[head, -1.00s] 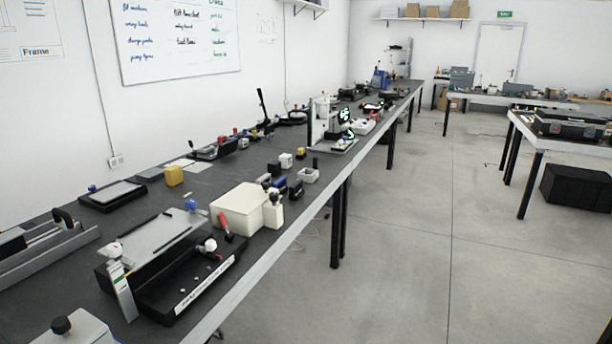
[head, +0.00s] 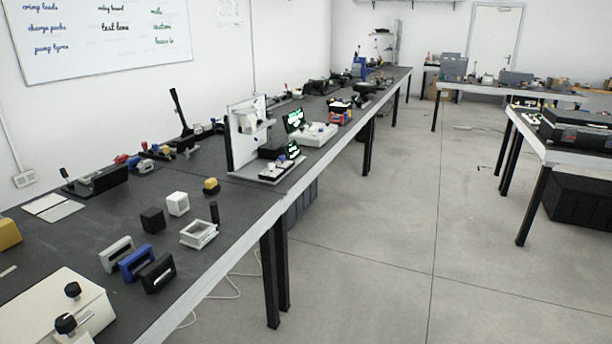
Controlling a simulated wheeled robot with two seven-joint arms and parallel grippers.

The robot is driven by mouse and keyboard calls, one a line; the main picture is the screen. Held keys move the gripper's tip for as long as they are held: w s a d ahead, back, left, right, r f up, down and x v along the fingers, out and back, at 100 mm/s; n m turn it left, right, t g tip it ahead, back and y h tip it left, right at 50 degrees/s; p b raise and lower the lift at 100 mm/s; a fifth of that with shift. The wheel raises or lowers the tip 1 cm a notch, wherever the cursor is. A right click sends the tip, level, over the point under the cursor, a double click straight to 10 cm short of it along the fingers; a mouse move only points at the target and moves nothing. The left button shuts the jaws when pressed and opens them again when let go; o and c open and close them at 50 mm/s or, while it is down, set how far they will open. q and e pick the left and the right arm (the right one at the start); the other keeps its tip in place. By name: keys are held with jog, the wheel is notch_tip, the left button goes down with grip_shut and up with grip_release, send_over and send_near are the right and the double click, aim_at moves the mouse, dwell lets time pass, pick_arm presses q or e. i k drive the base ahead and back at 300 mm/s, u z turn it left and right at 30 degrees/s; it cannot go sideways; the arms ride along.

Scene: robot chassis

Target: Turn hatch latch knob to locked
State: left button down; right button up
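Neither of my grippers is in view. I cannot tell for sure which thing is the hatch latch. A cream box (head: 50,312) at the bottom left, cut off by the picture's edge, carries a black front knob (head: 66,324) and a second black knob (head: 72,290) on its top. Whether either knob is the latch knob, and whether it is locked, I cannot tell.
The long dark bench (head: 95,222) runs along the left wall. Blue (head: 136,262), white and black frames, small cubes and a white open tray (head: 198,233) stand on it. A stand with green displays (head: 294,120) is farther along.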

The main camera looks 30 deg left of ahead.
aim_at(66, 323)
jog(key=i, duration=1.65)
jog(key=u, duration=3.7)
